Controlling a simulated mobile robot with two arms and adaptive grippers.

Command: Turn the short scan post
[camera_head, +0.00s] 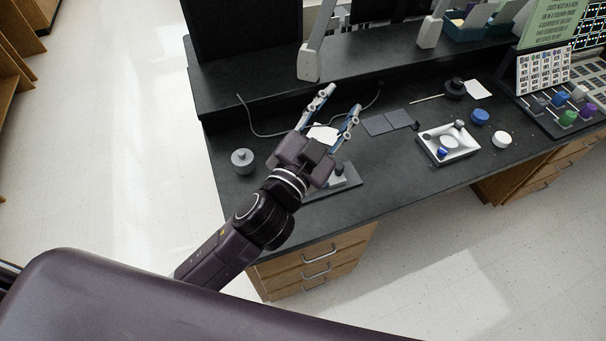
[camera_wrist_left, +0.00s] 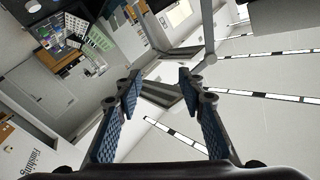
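My left gripper (camera_head: 341,102) reaches over the dark bench from the left with its two fingers apart and nothing between them. It also shows open and empty in the left wrist view (camera_wrist_left: 160,88). A grey base plate (camera_head: 350,186) lies on the bench just below and right of the gripper body, partly hidden by it. A small grey post (camera_head: 339,170) seems to stand on this plate, close beside the gripper; I cannot tell its height or turn. My right gripper is not in view.
A round grey knobbed piece (camera_head: 243,161) stands left of the gripper. A white tray (camera_head: 434,154) with small parts, a blue cup (camera_head: 480,117) and a white cup (camera_head: 502,139) stand right. A raised shelf (camera_head: 235,83) with lamp arms runs behind. A cable lies near the fingers.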

